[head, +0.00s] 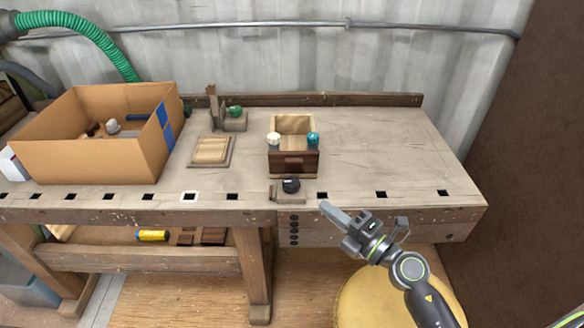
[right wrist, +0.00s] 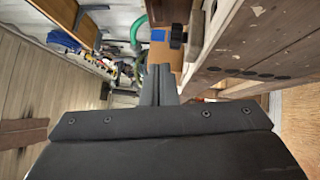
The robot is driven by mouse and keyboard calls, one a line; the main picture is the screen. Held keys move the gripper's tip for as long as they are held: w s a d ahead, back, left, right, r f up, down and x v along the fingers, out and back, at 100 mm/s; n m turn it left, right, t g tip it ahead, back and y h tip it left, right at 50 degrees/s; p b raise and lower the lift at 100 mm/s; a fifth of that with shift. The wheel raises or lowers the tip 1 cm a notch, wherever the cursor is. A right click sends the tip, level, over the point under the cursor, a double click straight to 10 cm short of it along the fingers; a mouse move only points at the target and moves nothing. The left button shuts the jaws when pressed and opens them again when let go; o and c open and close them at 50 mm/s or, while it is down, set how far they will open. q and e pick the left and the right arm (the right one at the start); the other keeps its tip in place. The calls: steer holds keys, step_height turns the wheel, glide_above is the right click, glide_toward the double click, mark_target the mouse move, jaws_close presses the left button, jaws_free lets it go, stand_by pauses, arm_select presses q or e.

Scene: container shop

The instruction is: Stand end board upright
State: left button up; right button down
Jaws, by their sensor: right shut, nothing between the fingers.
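A light wooden panel with a darker border (head: 212,151) lies flat on the workbench, left of centre. I cannot tell for sure whether it is the end board. Right of it stands a small open wooden box (head: 293,163) with a dark front and a white and a teal ball at its top. My right gripper (head: 328,209) is at the bench's front edge, right of and nearer than the box. It is shut and empty, touching no board. Its closed fingers also show in the right wrist view (right wrist: 159,84). My left gripper is out of view.
A cardboard box (head: 85,155) holding loose items stands on the left of the bench. A small block with an upright post and green part (head: 229,120) stands behind the panel. A black knob (head: 291,185) is at the front edge. The bench's right side (head: 385,150) is clear.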

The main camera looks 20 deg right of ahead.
glide_toward(288, 164)
steer(key=a, duration=0.2)
steer(key=w+a+p, duration=0.1)
steer(key=shift+a, duration=0.4)
steer(key=w, duration=0.3)
steer(key=shift+d+r+b, duration=0.25)
steer(key=shift+d+b, duration=0.05)
steer(key=shift+d, duration=0.05)
steer(key=shift+w+d+r, duration=0.1)
steer(key=shift+w+d, duration=0.05)
steer(key=shift+w, duration=0.35)
